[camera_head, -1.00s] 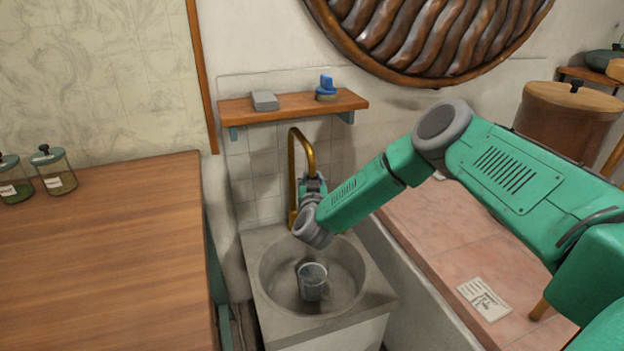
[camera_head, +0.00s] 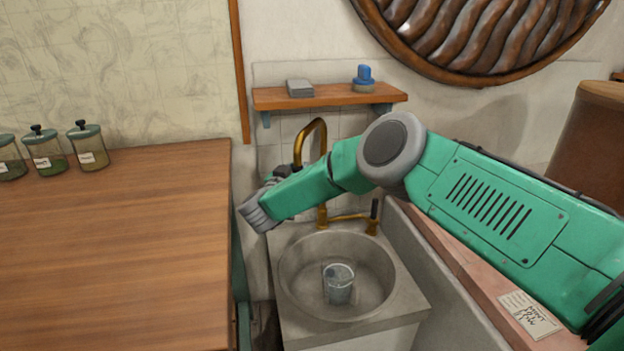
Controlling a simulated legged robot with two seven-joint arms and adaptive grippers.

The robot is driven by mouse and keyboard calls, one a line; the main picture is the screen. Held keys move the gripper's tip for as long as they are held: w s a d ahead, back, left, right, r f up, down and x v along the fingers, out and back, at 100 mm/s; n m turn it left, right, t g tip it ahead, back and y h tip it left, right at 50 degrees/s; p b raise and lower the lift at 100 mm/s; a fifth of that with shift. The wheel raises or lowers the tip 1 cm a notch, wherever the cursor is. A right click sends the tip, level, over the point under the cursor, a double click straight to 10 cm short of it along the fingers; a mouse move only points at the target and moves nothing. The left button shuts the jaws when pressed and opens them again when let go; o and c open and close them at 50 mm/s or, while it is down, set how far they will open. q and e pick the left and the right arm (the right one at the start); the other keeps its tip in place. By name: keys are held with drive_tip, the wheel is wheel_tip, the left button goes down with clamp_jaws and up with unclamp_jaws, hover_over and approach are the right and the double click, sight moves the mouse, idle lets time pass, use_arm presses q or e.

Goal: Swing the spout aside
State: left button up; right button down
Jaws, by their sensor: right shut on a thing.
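The brass spout (camera_head: 321,150) is a tall gooseneck at the back of the round stone sink (camera_head: 362,300). Its arch now bends over to the left, so its outlet end is at the left of the sink's back edge. My right gripper (camera_head: 286,171) is shut on the spout near that outlet end. My wrist and forearm hide part of the gripper and the middle of the spout. A brass side lever with a dark handle (camera_head: 374,211) stands right of the spout's base. A clear glass cup (camera_head: 339,285) stands upright in the basin. My left gripper is not in view.
A wooden counter (camera_head: 120,250) with several lidded jars (camera_head: 88,148) fills the left. A small shelf (camera_head: 330,98) above the sink holds a grey block (camera_head: 299,88) and a blue-topped item (camera_head: 364,79). A pink tiled ledge with a card (camera_head: 530,314) lies right.

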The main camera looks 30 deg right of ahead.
drive_tip(key=shift+w+a+f+b, duration=0.2)
drive_tip(key=shift+w+a+b, duration=0.3)
drive_tip(key=shift+a, duration=0.45)
drive_tip(key=shift+w, duration=0.1)
drive_tip(key=c, duration=1.4)
unclamp_jaws()
drive_tip(key=shift+a, duration=0.1)
drive_tip(key=shift+o, duration=0.7)
drive_tip(key=shift+a+r, duration=0.15)
drive_tip(key=shift+r, duration=0.05)
wheel_tip(320, 180, up, 10)
drive_tip(key=shift+f, duration=0.1)
